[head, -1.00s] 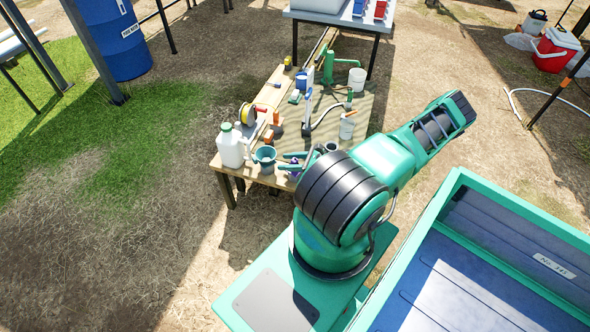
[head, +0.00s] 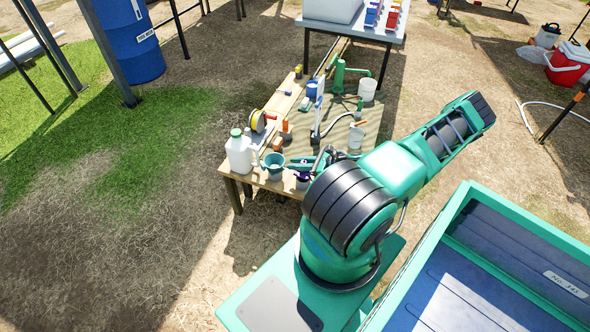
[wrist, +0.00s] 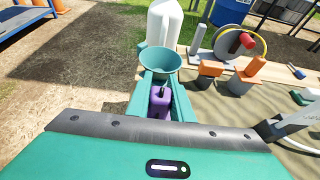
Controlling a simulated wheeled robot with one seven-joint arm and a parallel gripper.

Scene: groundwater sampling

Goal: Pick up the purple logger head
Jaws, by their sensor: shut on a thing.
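The purple logger head (wrist: 160,102) is between the two teal fingers of my gripper (wrist: 162,90) in the wrist view, and the gripper is shut on it. In the head view the purple logger head (head: 303,177) shows small at the front edge of the wooden table (head: 262,180), beside my arm. My gripper (head: 301,165) is partly hidden there by the arm. I cannot tell whether the logger head is clear of the tabletop.
A green hand pump (head: 340,76) stands farther back on the table.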

